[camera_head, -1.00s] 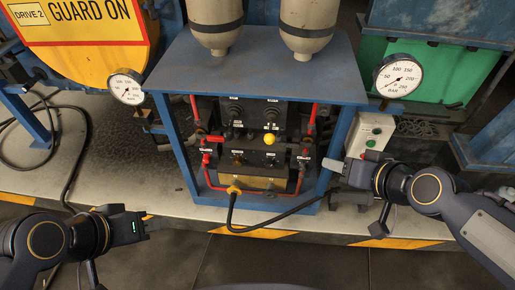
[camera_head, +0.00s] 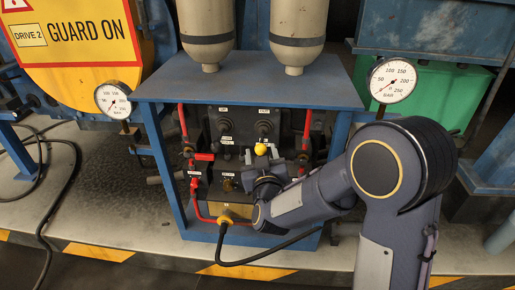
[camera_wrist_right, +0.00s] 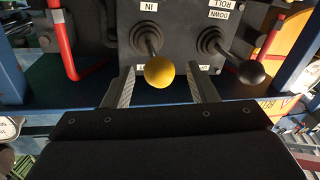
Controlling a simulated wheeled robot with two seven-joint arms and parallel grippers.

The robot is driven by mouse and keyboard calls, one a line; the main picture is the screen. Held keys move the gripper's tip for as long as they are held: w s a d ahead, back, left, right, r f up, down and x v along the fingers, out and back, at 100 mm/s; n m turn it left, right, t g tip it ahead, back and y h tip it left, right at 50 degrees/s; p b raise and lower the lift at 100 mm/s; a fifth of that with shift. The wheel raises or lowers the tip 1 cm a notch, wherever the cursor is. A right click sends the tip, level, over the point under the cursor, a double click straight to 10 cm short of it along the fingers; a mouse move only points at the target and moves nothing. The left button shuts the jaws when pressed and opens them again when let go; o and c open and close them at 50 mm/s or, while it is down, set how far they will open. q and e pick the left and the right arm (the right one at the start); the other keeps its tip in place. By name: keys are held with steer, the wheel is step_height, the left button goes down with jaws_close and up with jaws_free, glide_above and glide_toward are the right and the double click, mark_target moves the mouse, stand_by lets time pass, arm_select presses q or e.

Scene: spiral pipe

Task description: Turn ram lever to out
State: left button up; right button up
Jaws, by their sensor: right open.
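The ram lever has a yellow ball knob (camera_head: 261,149) on the right of the dark upper control panel (camera_head: 245,120). An OUT label is above its round boot in the head view, and the ball shows below the boot. In the right wrist view the yellow ball (camera_wrist_right: 160,71) appears between my open fingers, with a gap on each side; an IN label is beside its boot. My right gripper (camera_head: 266,176) is at the panel just below the ball, partly hidden by its own wrist. My left gripper is not in view.
A black-knobbed lever (camera_wrist_right: 250,72) is beside the yellow one in the right wrist view. Red pipes (camera_head: 306,130) and the blue frame (camera_head: 160,165) flank the panel. Gauges (camera_head: 392,80) and (camera_head: 113,100) are on either side. A black hose (camera_head: 262,257) runs below.

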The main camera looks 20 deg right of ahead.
mark_target(260, 145)
steer(key=shift+w+d, duration=0.2)
steer(key=shift+w, duration=0.85)
steer(key=shift+w+d, duration=0.15)
steer(key=shift+w, duration=0.9)
jaws_close()
